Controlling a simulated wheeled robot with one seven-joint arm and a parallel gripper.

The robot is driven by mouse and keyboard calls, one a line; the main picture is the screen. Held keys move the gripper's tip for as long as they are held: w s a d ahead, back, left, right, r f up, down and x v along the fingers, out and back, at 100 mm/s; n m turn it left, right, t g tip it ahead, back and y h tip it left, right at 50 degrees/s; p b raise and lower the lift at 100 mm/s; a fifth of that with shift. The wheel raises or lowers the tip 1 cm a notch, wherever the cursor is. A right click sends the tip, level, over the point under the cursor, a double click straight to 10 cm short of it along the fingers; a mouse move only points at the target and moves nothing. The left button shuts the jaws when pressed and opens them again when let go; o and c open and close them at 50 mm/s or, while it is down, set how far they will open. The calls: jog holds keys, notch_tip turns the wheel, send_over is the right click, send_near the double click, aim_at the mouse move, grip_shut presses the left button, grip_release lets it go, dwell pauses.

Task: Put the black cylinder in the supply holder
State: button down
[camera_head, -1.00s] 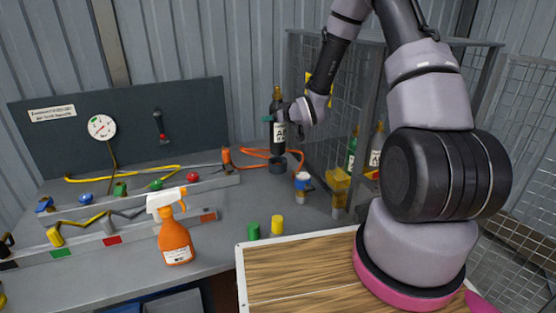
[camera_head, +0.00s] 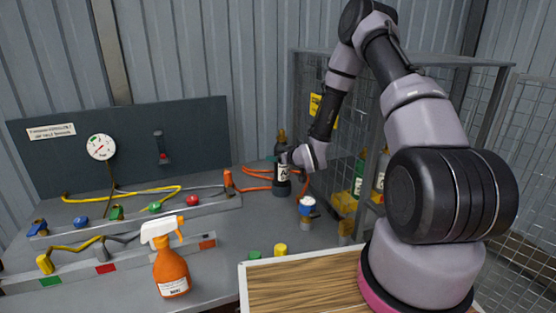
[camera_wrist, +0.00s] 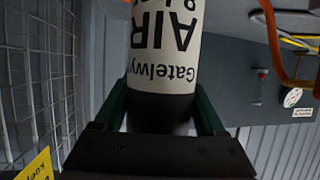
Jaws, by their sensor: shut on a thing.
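In the wrist view the two green fingers of my gripper (camera_wrist: 160,108) lie on either side of the cylinder (camera_wrist: 165,70), around the dark band beside the label. The holder's inside is hidden.
A blue-and-white capped item (camera_head: 307,207) stands just right of the holder. An orange hose (camera_head: 255,172) curls behind it. A mesh cage (camera_head: 345,125) with bottles is on the right. An orange spray bottle (camera_head: 171,268) stands at the front left.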

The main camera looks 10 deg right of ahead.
jog(key=shift+f, duration=0.25)
jog(key=shift+f, duration=0.2)
grip_release()
